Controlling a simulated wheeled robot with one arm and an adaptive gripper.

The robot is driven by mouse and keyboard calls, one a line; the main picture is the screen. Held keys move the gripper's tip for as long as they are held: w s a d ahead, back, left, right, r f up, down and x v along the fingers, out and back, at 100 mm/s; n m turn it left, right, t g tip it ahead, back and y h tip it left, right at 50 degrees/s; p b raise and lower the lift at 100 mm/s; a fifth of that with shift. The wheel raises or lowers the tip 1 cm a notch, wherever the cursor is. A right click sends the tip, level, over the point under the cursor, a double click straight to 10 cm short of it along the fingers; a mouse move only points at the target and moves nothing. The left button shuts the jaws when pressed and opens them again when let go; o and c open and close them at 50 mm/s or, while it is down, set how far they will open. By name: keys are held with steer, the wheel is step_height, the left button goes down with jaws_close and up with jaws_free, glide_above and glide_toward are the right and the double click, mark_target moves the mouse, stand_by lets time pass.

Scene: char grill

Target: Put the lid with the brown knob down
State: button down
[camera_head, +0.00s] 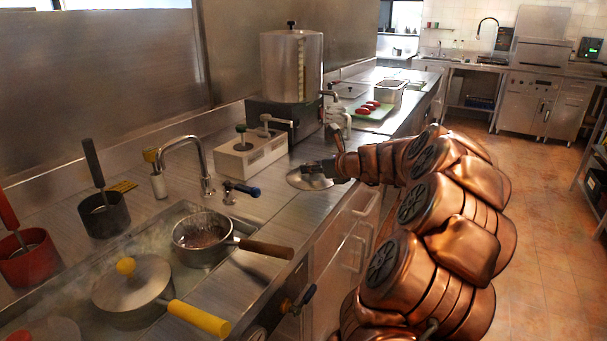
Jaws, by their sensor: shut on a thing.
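A silver lid (297,181) is at the counter's front edge, right of the sink, roughly level. My gripper (318,169) is shut on it from above, at the lid's knob. The knob is hidden by the fingers, so its colour does not show. I cannot tell whether the lid touches the counter or hangs just over it. An open saucepan (201,258) with a brown handle (265,248) stands at the sink to the left, with dark food in it.
A pot lid with a yellow knob (126,266) covers a steaming pot at the lower left. A tap (203,165) rises behind the saucepan. A white box (250,156) with pumps and a tall steel urn (291,68) stand behind the lid. Bare counter (262,203) lies left of the lid.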

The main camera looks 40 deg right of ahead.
mark_target(311, 162)
steer(key=w, duration=0.2)
steer(key=w+d, duration=0.1)
steer(key=w, duration=0.1)
steer(key=shift+f, duration=0.25)
steer(key=shift+w+f, duration=0.1)
steer(key=shift+f, duration=1.65)
steer(key=shift+f, duration=0.1)
steer(key=c, duration=0.8)
jaws_free()
steer(key=v, duration=1.2)
